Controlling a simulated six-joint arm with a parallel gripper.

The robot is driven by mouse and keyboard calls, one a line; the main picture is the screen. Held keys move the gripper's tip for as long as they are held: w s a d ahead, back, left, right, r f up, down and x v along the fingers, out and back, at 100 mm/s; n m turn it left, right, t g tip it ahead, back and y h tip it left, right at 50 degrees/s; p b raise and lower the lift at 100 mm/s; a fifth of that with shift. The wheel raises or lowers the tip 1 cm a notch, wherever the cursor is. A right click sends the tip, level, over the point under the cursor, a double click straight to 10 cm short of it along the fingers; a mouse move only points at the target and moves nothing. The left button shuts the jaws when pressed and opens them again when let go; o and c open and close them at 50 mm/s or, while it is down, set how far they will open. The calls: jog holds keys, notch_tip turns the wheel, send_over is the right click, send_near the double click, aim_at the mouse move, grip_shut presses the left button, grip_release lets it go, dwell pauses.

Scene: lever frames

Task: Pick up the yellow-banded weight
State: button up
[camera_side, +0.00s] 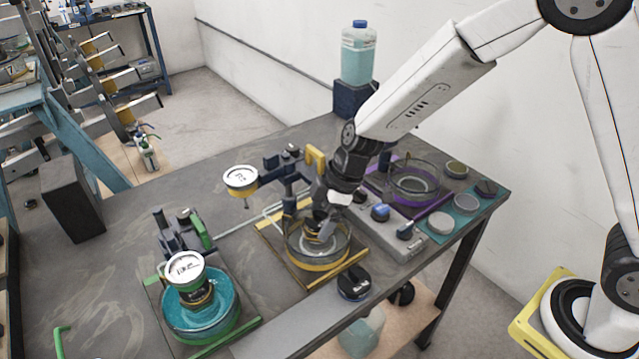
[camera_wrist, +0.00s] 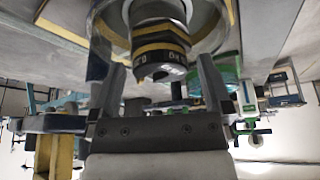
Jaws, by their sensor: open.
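The yellow-banded weight (camera_wrist: 160,42) is a dark cylinder with yellow bands and pale lettering in the wrist view. It stands inside a clear round bowl with a yellow band (camera_side: 318,263) in the side view, where my gripper hides most of it. My gripper (camera_side: 316,226) points down into that bowl. In the wrist view my gripper (camera_wrist: 158,84) is open, with one finger on each side of the weight. I see no firm contact; whether the fingers touch the weight I cannot tell.
A yellow-marked lever frame with a round dial (camera_side: 241,180) stands close left of my gripper. A teal bowl (camera_side: 203,318) holds a green-banded weight at front left. A purple-banded dish (camera_side: 413,186), a grey control box (camera_side: 398,235) and small lids crowd the right.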

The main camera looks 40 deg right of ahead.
jog(key=shift+c, duration=0.2)
dwell(0.3)
grip_shut()
jog(key=shift+r, duration=0.1)
jog(key=shift+w+r, duration=0.1)
jog(key=shift+r, duration=0.6)
jog(key=s+d+r, duration=0.3)
jog(key=s+r, duration=0.8)
jog(key=s, duration=0.2)
jog(key=shift+s+d+r, duration=0.2)
jog(key=shift+s+d, duration=0.1)
jog(key=shift+d, duration=0.1)
